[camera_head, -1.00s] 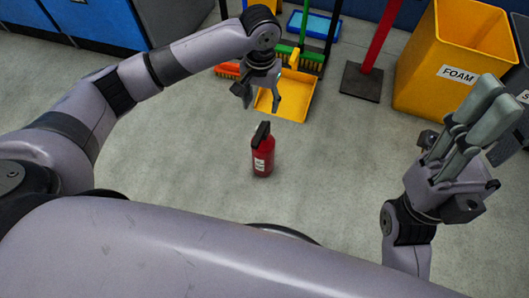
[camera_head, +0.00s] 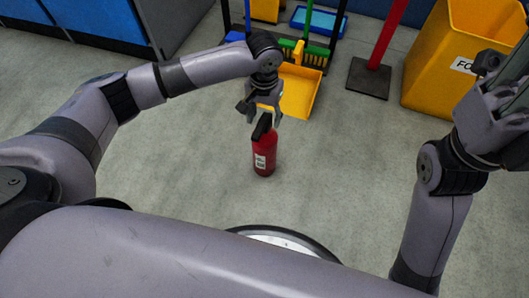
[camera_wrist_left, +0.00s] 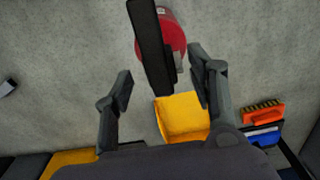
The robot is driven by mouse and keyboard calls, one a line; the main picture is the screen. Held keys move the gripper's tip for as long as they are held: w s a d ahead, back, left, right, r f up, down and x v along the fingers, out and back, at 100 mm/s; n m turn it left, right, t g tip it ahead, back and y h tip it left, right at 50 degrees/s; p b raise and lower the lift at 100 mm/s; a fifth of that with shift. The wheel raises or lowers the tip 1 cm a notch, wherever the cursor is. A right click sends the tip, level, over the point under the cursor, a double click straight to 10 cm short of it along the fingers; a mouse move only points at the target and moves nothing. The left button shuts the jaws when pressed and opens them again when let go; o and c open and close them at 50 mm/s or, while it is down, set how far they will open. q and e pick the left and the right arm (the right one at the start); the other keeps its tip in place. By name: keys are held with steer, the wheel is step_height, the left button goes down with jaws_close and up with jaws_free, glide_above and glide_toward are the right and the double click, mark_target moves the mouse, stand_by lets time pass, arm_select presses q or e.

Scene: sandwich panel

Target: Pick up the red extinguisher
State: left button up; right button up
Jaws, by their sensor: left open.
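The red extinguisher (camera_head: 264,155) stands upright on the grey floor in the middle of the head view, with a black handle on top and a white label. My left gripper (camera_head: 262,114) is open just above and behind its handle. In the left wrist view the extinguisher's red body (camera_wrist_left: 173,38) and black handle (camera_wrist_left: 152,45) lie at the top, between and beyond the two open fingers (camera_wrist_left: 160,78). I cannot tell whether a finger touches the handle. My right gripper (camera_head: 500,95) is raised at the right edge, partly cut off, away from the extinguisher.
A yellow dustpan (camera_head: 300,92) and brooms stand behind the left gripper. A red pole on a dark base (camera_head: 369,78) and a yellow foam bin (camera_head: 428,80) stand at the back right. Blue cabinets (camera_head: 95,25) line the back left. The floor around the extinguisher is clear.

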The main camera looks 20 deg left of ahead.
mark_target(264, 138)
arm_select(q)
steer(key=shift+w+f+b, duration=0.1)
steer(key=shift+f+b, duration=0.65)
steer(key=shift+f, duration=0.7)
steer(key=shift+c, duration=0.2)
jaws_close()
steer(key=shift+r, duration=0.2)
